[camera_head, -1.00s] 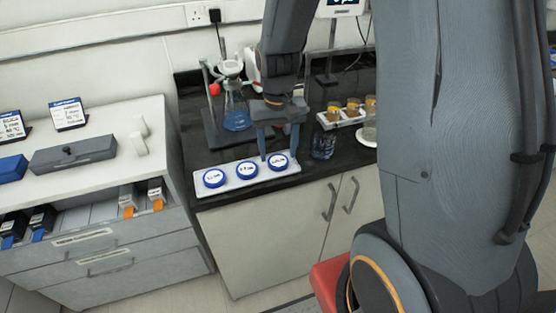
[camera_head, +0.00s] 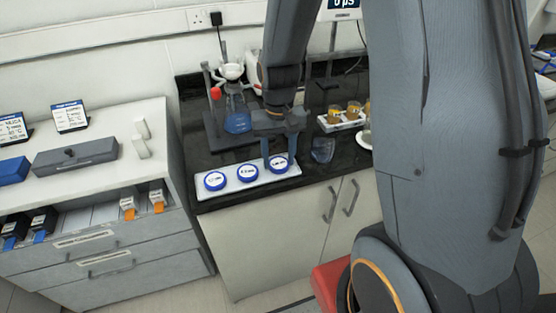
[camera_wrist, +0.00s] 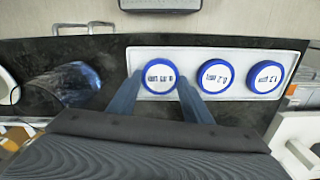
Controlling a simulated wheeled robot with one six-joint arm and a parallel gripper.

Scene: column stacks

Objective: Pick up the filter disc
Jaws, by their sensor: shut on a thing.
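Several-part white tray (camera_head: 231,188) on the black bench holds three round filter discs with blue rims and white labelled faces. My gripper (camera_head: 279,156) points down at the right-hand disc (camera_head: 279,164), with one finger on each side of it. In the wrist view this disc (camera_wrist: 158,76) is the leftmost, between my two fingers, and my gripper (camera_wrist: 160,92) is shut on it. It appears still at tray level. The middle disc (camera_head: 247,173) and the left disc (camera_head: 215,181) lie in the tray, apart from my fingers. The label print is too small to read surely.
A clear glass vessel (camera_head: 322,151) stands close right of my gripper. A flask with blue liquid (camera_head: 237,115) is behind. A rack of amber jars (camera_head: 344,119) is at the back right. The bench's front edge runs just before the tray.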

